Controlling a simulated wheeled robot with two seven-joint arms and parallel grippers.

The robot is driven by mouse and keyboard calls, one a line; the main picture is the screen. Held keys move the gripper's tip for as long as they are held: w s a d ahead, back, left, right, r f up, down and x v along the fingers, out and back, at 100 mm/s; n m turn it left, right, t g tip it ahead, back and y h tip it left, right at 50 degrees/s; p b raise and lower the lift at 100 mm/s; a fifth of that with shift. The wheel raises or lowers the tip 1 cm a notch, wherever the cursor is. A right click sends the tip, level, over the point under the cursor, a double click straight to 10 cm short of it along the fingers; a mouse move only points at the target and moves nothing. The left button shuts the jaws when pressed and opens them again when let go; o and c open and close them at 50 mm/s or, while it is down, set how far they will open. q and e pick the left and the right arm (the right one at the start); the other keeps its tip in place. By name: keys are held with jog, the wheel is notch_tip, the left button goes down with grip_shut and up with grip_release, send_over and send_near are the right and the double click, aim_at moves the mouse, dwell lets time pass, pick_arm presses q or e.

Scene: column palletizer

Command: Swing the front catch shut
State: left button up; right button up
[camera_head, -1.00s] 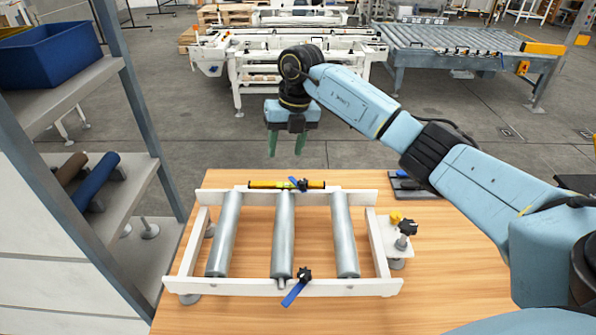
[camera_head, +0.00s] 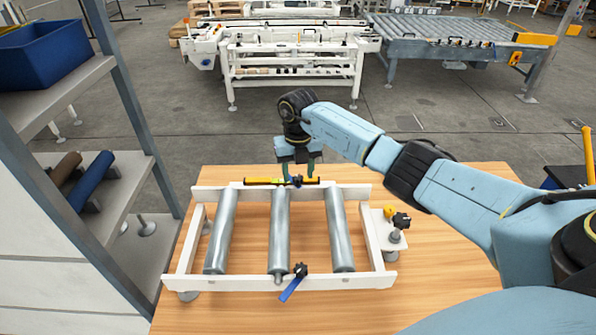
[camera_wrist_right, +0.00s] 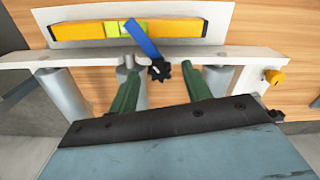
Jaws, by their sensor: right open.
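A white roller frame (camera_head: 185,283) lies on the wooden table, with a middle roller (camera_head: 279,235). On its near rail a blue lever (camera_head: 291,289) hangs below a black knob (camera_head: 301,269), angled down-left. On the far rail is a second black knob (camera_head: 297,182), also in the right wrist view (camera_wrist_right: 159,70). There its blue lever (camera_wrist_right: 142,39) points up-left, across the yellow level. My right gripper (camera_head: 299,173) is open above the far rail. Its green fingers (camera_wrist_right: 161,80) appear on either side of the far knob in the wrist view; contact cannot be told. My left gripper is out of view.
A yellow level (camera_head: 262,181) lies along the far rail. A white side plate (camera_head: 385,234) carries a yellow knob (camera_head: 388,211) and a black knob (camera_head: 401,220). A grey shelf with a blue bin (camera_head: 50,58) stands left.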

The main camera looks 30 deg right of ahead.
jog(key=shift+f, duration=0.4)
jog(key=c, duration=1)
jog(key=shift+n+b, duration=0.3)
jog(key=shift+n, duration=0.1)
jog(key=n+b, duration=0.2)
jog(key=n, duration=0.2)
jog(key=shift+n+b, duration=0.3)
jog(key=shift+b, duration=0.05)
jog(key=n+b, duration=0.2)
jog(key=n, duration=0.3)
jog(key=shift+r+b, duration=0.1)
jog(key=shift+b, duration=0.2)
